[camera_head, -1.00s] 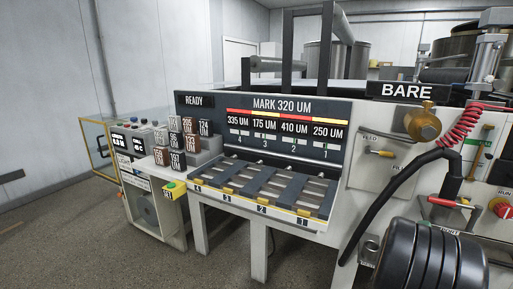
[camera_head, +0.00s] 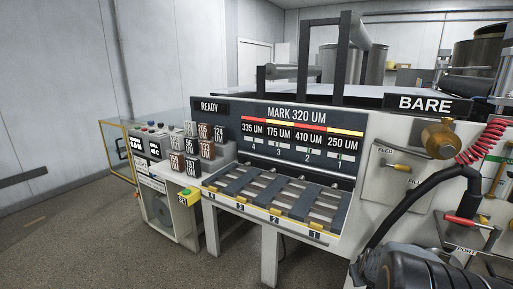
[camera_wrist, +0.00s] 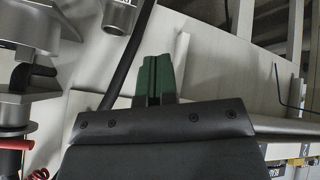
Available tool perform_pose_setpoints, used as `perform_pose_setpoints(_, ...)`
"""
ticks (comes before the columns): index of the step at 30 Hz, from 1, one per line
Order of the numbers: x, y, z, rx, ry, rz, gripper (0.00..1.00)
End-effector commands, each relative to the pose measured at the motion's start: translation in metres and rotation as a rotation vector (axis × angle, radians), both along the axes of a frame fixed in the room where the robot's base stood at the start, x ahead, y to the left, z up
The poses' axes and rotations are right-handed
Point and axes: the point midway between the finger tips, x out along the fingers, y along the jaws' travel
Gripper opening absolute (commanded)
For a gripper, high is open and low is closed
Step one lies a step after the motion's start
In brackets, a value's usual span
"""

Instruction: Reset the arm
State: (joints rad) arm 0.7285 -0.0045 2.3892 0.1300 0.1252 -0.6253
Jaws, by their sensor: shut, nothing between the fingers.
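My gripper (camera_wrist: 156,80) shows in the wrist view as two dark green fingers close together beyond the black wrist housing. It is shut, with nothing held between the fingers. It points toward a pale machine surface with a dark rod or hose beside it. Whether the fingertips touch anything is not clear. The fingers are not visible in the head view.
The coating machine's display (camera_head: 290,138) reads "MARK 320 UM". Below it is a rack of numbered slots (camera_head: 268,208). Labelled blocks (camera_head: 190,150) stand left of it. A brass knob (camera_head: 440,138) and red coiled hose (camera_head: 487,140) are at right. Floor at left is clear.

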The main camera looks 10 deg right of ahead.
Motion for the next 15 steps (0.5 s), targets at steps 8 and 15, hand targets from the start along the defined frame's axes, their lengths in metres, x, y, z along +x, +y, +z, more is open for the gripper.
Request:
perform_pose_setpoints(8,-0.041,0.172,0.114,0.387,0.252,-0.065,0.0)
perform_pose_setpoints(15,-0.057,0.241,0.191,0.329,0.246,0.177,0.0)
